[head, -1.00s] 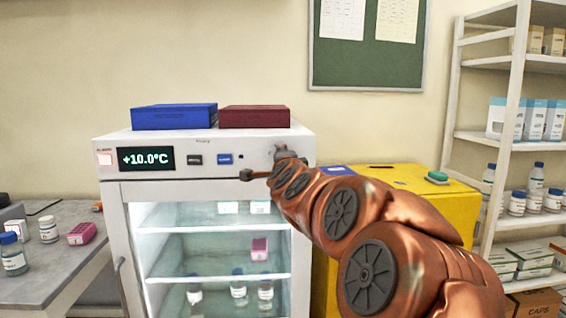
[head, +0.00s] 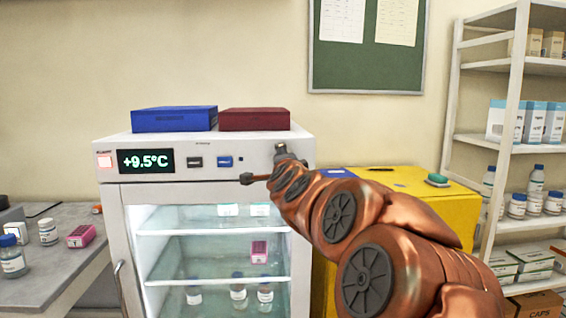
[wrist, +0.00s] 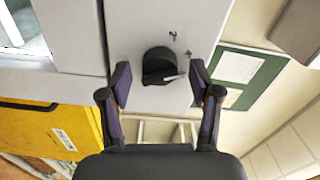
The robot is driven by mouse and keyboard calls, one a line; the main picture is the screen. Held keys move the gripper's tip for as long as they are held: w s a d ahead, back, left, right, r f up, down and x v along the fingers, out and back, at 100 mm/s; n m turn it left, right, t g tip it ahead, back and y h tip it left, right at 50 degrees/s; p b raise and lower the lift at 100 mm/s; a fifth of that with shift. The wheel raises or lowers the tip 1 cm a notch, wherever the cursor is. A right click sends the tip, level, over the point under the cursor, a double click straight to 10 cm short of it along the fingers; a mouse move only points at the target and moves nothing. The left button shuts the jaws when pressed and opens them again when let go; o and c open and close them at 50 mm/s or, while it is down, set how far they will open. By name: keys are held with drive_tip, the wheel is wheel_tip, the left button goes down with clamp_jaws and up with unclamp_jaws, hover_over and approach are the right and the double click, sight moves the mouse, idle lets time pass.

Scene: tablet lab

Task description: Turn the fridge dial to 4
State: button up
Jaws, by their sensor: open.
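The white fridge (head: 210,150) stands ahead, and its display (head: 145,161) reads +9.5°C. The black dial (wrist: 158,66) with a light pointer shows in the wrist view on the fridge's pale panel. My gripper (wrist: 160,76) is open, with one finger on each side of the dial and gaps visible between. Small marks sit on the panel near the dial, too small to read. In the head view my gripper (head: 264,164) is at the right end of the fridge's top panel, and it and my arm hide the dial.
A blue box (head: 174,118) and a dark red box (head: 254,118) lie on the fridge. A yellow cabinet (head: 405,181) stands right of it, partly behind my arm. A bench (head: 60,255) with bottles is left, shelves (head: 510,140) right.

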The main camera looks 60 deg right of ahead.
drive_tip(key=v, duration=1.2)
idle(0.3)
drive_tip(key=shift+s, duration=0.1)
idle(0.5)
